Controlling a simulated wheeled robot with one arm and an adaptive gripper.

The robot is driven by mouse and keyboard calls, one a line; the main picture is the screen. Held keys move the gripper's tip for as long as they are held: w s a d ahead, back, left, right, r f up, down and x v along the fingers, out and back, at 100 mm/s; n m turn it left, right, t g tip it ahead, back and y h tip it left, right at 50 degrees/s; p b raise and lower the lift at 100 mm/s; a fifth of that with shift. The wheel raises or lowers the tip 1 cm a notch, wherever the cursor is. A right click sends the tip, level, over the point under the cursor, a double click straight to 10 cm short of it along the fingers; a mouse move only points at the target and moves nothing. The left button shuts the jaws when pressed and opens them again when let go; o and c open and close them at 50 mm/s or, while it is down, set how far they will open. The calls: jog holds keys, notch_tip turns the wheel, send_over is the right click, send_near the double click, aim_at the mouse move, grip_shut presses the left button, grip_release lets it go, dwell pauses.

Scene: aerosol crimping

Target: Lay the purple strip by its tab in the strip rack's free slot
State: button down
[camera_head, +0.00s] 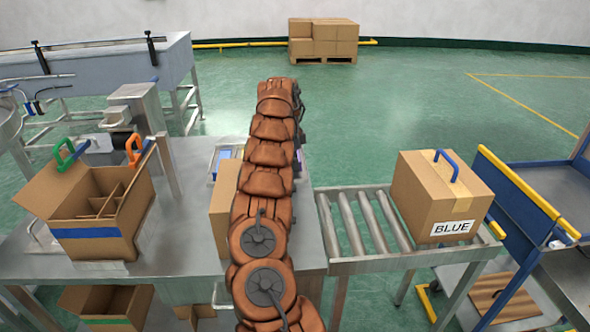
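My arm rises through the middle of the head view, and my gripper is hidden beyond its far end. A small purple patch shows at the arm's right edge (299,158); I cannot tell whether it is the purple strip. A pale tray-like thing with a blue part (223,155) lies left of the arm on the table, partly hidden. I cannot tell whether it is the strip rack, and no free slot can be made out.
An open carton (118,246) with dividers stands on the left of the metal table (180,240). Another carton (220,222) is partly behind my arm. A closed carton labelled BLUE (415,200) sits on the roller conveyor (343,225). A blue cart (520,200) stands at the right.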

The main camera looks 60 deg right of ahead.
jog(key=shift+f, duration=1.1)
jog(key=shift+f, duration=0.1)
jog(key=c, duration=1.3)
grip_release()
jog(key=shift+w+a+r, duration=0.15)
jog(key=shift+r, duration=1.45)
jog(key=shift+w+a+r, duration=0.1)
jog(key=shift+w+r, duration=0.05)
jog(key=shift+r, duration=1.45)
notch_tip(320, 180, up, 5)
jog(key=p, duration=0.3)
jog(key=shift+w+a+f, duration=0.15)
jog(key=shift+w+a+r+p, duration=0.1)
jog(key=shift+r+p, duration=0.4)
jog(key=shift+p, duration=0.05)
